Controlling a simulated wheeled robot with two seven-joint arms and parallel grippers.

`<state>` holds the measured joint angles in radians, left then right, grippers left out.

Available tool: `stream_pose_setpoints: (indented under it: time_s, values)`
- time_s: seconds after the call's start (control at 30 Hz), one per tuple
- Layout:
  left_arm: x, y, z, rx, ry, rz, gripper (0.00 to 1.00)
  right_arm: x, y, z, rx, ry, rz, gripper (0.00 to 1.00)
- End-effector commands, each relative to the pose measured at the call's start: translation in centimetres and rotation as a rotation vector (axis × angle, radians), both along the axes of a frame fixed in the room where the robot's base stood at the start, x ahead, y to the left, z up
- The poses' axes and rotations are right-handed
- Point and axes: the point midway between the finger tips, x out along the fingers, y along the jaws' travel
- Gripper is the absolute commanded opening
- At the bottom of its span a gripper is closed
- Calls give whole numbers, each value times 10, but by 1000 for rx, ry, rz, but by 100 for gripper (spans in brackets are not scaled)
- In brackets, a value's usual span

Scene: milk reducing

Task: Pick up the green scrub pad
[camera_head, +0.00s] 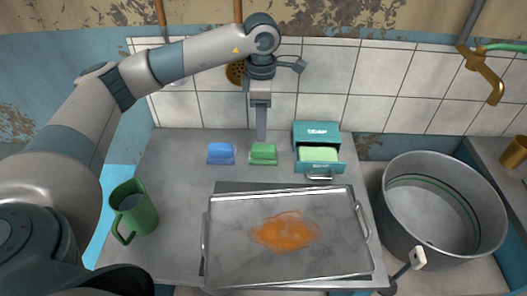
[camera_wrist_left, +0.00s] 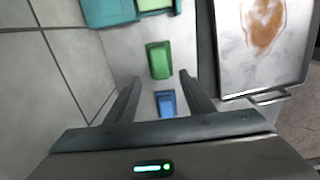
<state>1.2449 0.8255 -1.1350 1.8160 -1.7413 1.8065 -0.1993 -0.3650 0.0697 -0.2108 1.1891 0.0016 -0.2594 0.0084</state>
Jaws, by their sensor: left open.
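The green scrub pad (camera_head: 263,154) lies on the grey counter behind the metal tray, just right of a blue pad (camera_head: 221,153). In the left wrist view the green pad (camera_wrist_left: 159,60) shows just beyond the fingertips, with the blue pad (camera_wrist_left: 166,103) nearer, between the fingers. My left gripper (camera_head: 261,138) points down above and slightly behind the green pad. In the left wrist view its two fingers (camera_wrist_left: 158,80) are apart with nothing gripped. My right gripper is not in view.
A teal box (camera_head: 317,130) with an open drawer holding a pale green block stands right of the pads. A metal tray (camera_head: 230,255) with an orange stain lies in front. A green mug (camera_head: 135,210) is left; a large pot (camera_head: 440,240) is right. A tiled wall (camera_head: 390,90) rises behind.

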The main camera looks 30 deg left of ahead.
Motion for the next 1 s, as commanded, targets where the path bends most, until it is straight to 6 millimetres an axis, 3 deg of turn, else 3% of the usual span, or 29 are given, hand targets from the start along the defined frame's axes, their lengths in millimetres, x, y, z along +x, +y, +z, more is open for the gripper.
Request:
stream_pose_setpoints:
  time_s: [0.1, 0.3, 0.77, 1.0]
  values:
    - [-1, 0, -19, 1, 4, 1, 48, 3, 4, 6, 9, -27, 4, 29]
    - [0, 0, -39, 0, 1, 1, 48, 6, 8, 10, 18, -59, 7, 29]
    - [0, 0, -43, 1, 0, 1, 48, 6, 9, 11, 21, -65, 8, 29]
    - [0, -3, -64, 1, 3, 0, 48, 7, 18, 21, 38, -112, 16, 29]
